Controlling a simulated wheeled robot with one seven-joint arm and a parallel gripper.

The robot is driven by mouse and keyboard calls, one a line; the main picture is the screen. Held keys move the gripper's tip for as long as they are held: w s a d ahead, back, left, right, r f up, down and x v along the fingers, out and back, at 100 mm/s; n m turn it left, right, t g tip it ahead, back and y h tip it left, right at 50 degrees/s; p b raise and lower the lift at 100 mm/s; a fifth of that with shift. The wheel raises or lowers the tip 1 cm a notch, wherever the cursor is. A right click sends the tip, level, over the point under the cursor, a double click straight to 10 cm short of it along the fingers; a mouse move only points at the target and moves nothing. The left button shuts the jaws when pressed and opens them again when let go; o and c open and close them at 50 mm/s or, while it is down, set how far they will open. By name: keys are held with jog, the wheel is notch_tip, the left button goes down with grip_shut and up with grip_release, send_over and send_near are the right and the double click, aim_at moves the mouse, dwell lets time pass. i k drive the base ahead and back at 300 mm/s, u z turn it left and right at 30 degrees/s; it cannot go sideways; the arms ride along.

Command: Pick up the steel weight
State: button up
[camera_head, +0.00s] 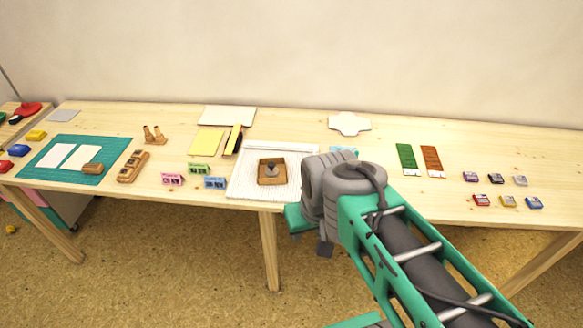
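What looks like the steel weight (271,170) is a small grey, rounded piece in the middle of a square brown wooden block (262,181). The block lies in a white ribbed tray (242,188) near the table's front edge. My gripper (325,247) shows only as a small dark part below the grey wrist joint, right of the tray and in front of the table edge. It is apart from the weight. My arm hides most of it, and its fingers cannot be made out.
My arm covers the table right of the tray. Pink, green and blue small boxes (207,169) stand left of the tray. A green cutting mat (113,152) lies far left. Green and orange strips (407,158) and several small inkpads (481,200) lie right. Bare wood separates the groups.

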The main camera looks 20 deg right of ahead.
aim_at(271, 172)
jog(key=u, duration=0.95)
jog(key=i, duration=0.35)
jog(key=u, duration=1.05)
